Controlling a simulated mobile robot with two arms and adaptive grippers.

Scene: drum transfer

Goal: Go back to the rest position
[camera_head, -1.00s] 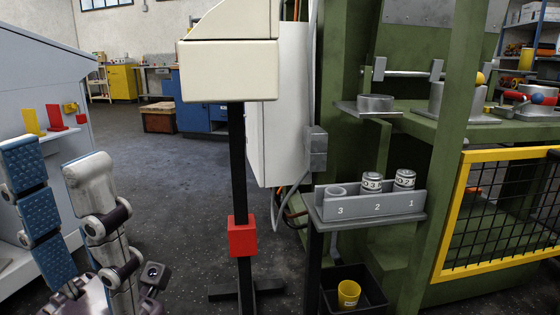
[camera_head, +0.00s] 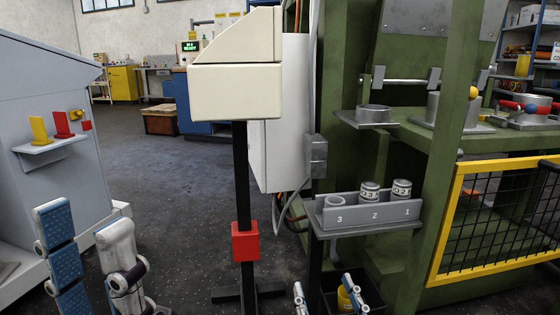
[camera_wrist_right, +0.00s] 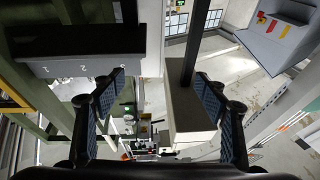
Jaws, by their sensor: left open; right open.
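My left gripper (camera_head: 84,225) is at the lower left of the head view, its two blue-padded fingers pointing up and apart with nothing between them. My right gripper (camera_head: 325,292) shows only its fingertips at the bottom of the head view, in front of the black bin. In the right wrist view the right gripper (camera_wrist_right: 160,92) is open and empty, its padded fingers wide apart.
A yellow cup (camera_head: 344,299) is in the black bin (camera_head: 370,287). A post (camera_head: 243,190) stands left of them.

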